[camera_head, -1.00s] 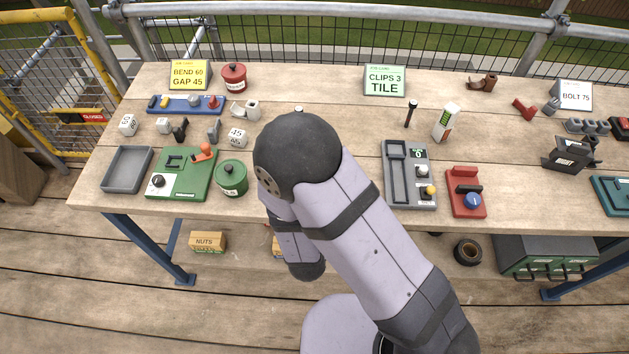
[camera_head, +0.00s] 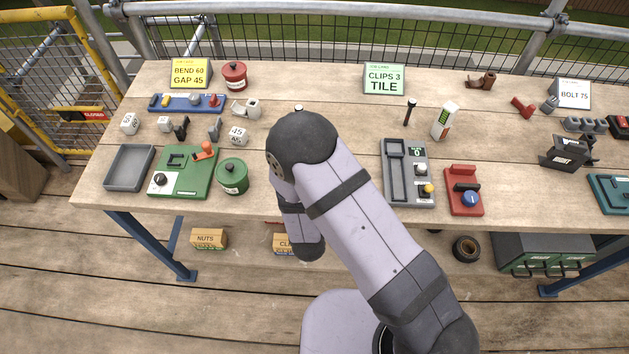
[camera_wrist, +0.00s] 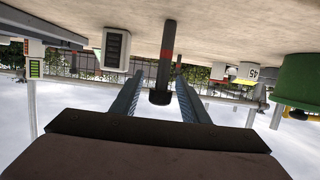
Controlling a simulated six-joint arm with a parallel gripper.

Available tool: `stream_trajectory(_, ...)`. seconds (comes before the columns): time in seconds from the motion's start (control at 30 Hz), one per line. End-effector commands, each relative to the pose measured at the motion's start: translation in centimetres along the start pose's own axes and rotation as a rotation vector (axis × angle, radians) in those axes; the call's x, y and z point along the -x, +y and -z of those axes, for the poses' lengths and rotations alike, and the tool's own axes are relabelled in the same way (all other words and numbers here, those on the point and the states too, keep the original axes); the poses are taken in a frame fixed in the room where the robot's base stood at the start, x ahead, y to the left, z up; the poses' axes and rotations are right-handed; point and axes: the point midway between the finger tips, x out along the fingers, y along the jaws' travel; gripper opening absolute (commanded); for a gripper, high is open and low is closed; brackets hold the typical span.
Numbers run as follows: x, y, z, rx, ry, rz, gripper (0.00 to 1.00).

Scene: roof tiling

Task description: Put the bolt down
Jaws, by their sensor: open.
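In the wrist view, which is upside down, a dark rod with a red band and a black end (camera_wrist: 161,97), seemingly the bolt, stands upright from the bench top. My gripper (camera_wrist: 160,80) is open, with one finger on each side of the rod and a gap visible between them. I cannot tell whether either finger touches it. In the head view my arm hides the gripper and this rod. A similar dark pin with a black top (camera_head: 410,111) stands on the bench right of my arm.
The bench top (camera_head: 340,115) is clear behind my arm apart from a small silver-topped pin (camera_head: 299,108). A green canister (camera_head: 232,177) and a numbered cube (camera_head: 238,136) stand to the left. A grey device (camera_head: 407,174) and a white box with green bars (camera_head: 445,121) are to the right.

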Motion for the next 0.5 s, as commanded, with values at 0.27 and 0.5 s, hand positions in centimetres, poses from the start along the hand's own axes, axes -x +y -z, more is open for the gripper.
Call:
stream_trajectory(0.27,-0.32,0.02,-0.04,0.0,0.0,0.0,0.41)
stream_trajectory(0.5,-0.3,0.01,-0.02,0.0,0.0,0.0,0.0)
